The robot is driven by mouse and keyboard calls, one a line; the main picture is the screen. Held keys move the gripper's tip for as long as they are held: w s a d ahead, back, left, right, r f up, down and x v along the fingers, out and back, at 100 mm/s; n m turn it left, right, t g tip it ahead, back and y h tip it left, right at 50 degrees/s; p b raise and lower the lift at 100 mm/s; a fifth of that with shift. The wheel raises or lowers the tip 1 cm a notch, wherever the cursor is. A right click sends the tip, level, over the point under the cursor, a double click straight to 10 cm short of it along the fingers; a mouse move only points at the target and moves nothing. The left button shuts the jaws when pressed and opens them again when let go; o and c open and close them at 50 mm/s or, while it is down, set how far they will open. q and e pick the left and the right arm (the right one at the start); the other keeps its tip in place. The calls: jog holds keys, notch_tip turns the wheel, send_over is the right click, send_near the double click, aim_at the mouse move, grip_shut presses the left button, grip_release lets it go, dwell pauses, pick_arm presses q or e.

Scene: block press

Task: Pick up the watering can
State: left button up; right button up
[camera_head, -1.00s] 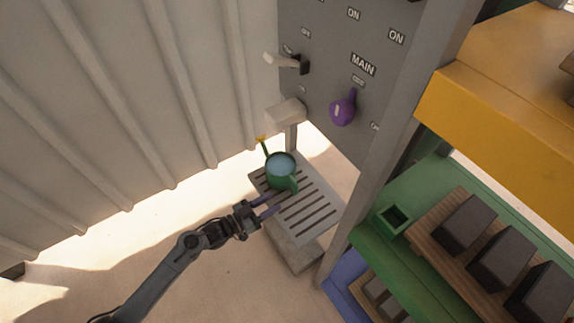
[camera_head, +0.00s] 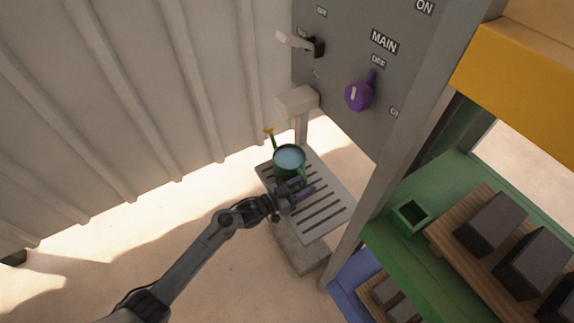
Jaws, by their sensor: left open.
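The green watering can (camera_head: 280,168) stands upright on the slotted grey tray (camera_head: 333,196), under the pale tap. Its top shows a light blue surface, and its yellow-tipped spout points up and to the left. Its handle is on the near right side. My left gripper (camera_head: 303,187) comes in from the lower left, with its purple-grey fingers right at the can's handle side. The fingers are apart. I cannot tell whether they touch the handle or have it between them. My right gripper is not in view.
A grey panel (camera_head: 345,55) with a purple knob (camera_head: 359,95) and a pale lever (camera_head: 294,40) stands behind the tray. A pale tap (camera_head: 297,101) overhangs the can's far side. Shelves (camera_head: 437,226) with dark blocks (camera_head: 492,222) fill the right. Bare ground lies left.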

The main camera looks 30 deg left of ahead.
pick_arm(q)
jog(key=shift+w+d, duration=0.15)
jog(key=shift+w, duration=0.2)
jog(key=shift+s, duration=0.15)
jog(key=shift+c, duration=0.3)
jog(key=shift+c, duration=1.2)
grip_shut()
jog(key=shift+r, duration=0.15)
